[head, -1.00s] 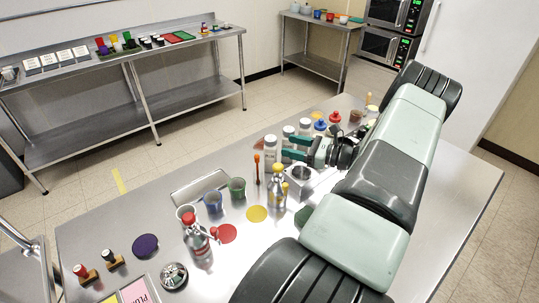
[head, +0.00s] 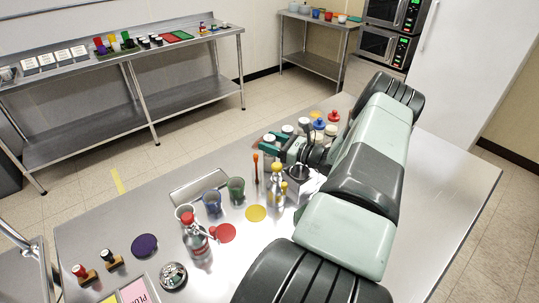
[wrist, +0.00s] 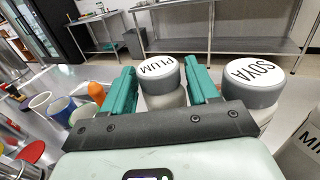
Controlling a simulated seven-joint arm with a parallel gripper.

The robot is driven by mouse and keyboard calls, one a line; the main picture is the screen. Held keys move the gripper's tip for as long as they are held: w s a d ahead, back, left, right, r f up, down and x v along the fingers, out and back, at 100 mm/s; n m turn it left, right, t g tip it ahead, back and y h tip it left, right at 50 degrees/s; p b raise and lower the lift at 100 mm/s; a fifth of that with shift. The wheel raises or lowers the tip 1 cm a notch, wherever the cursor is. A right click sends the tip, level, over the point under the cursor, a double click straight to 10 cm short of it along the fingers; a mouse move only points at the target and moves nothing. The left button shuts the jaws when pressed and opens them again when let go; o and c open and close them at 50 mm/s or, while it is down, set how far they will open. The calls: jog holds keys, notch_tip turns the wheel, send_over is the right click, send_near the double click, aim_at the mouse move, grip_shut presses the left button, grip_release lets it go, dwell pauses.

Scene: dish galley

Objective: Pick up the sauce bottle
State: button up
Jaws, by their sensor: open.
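The bottle labelled PLUM (wrist: 162,68), with a grey-and-white lid, stands upright between my gripper's two teal fingers in the wrist view. My gripper (wrist: 161,88) is open, one finger on each side of the bottle; I cannot tell whether either touches it. A similar bottle labelled SOYA (wrist: 252,80) stands just outside the right finger. In the head view, my gripper (head: 268,143) is at the left end of the row of white-lidded bottles, and the fingers hide most of the end bottle's body. A pink card (head: 137,294) at the bottom reads "PLU", its end cut off.
A third bottle, its label starting "MI" (wrist: 308,140), stands at the wrist view's right edge. Squeeze bottles with coloured caps (head: 319,125) stand behind my gripper. The front-right tabletop is clear.

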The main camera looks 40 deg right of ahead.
jog(key=shift+w+a, duration=0.15)
jog(key=shift+w, duration=0.2)
grip_shut()
